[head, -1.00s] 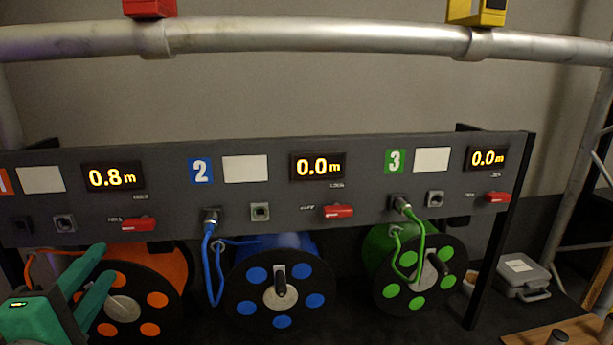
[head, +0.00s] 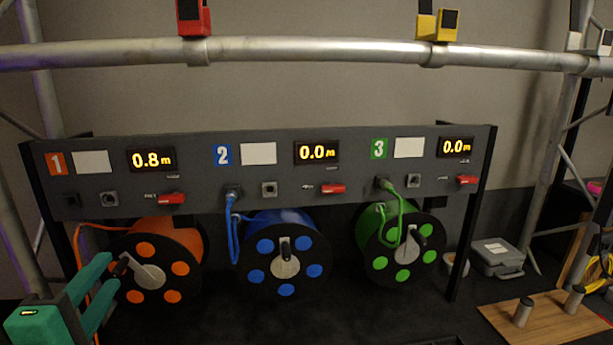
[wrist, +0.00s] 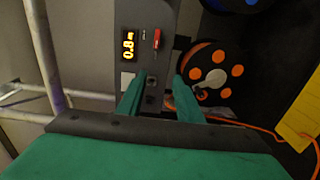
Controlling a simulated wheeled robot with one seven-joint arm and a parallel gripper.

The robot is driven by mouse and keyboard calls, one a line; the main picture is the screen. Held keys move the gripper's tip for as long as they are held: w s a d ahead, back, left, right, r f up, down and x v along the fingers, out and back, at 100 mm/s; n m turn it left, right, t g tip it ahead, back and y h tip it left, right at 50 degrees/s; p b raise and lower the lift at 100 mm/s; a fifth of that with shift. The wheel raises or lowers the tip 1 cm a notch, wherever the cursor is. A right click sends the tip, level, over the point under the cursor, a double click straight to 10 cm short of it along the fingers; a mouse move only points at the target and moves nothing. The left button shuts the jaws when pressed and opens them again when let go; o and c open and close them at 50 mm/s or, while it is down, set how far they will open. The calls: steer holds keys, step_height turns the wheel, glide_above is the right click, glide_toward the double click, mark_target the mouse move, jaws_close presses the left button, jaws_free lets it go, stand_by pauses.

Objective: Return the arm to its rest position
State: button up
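My gripper (head: 113,272) has two teal fingers and shows at the lower left in the head view. It is in front of the orange reel (head: 187,268) and below the left end of the grey panel (head: 300,150). In the wrist view, my gripper (wrist: 157,97) has its fingers apart. Nothing is held between them; the panel's sockets show through the gap. The rest of my arm is out of view.
A blue reel (head: 262,246) and a green reel (head: 378,265) stand under the panel. An orange cable (wrist: 262,130) hangs loose by the orange reel. A metal truss tube (head: 310,53) crosses above. A grey case (head: 497,258) and a wooden board (head: 548,325) lie at right.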

steer(key=w+d+f+m+g, duration=0.1)
steer(key=d+f+m, duration=0.3)
steer(key=f, duration=0.7)
steer(key=d+f+m, duration=0.2)
steer(key=d+f, duration=0.3)
steer(key=f, duration=0.6)
steer(key=w+d+f+m+g, duration=0.15)
steer(key=d+f, duration=0.35)
steer(key=f, duration=0.6)
steer(key=s+d+f+m+h, duration=0.1)
steer(key=s+d+f+m, duration=0.6)
steer(key=s+d+f, duration=0.35)
steer(key=s+d+m+h, duration=0.1)
steer(key=s+d+m, duration=0.2)
steer(key=s, duration=0.6)
steer(key=s+d+m+h, duration=0.2)
steer(key=s+d+m, duration=0.1)
steer(key=s+d, duration=0.5)
steer(key=shift+s+r+t, duration=0.35)
steer(key=shift+s, duration=0.1)
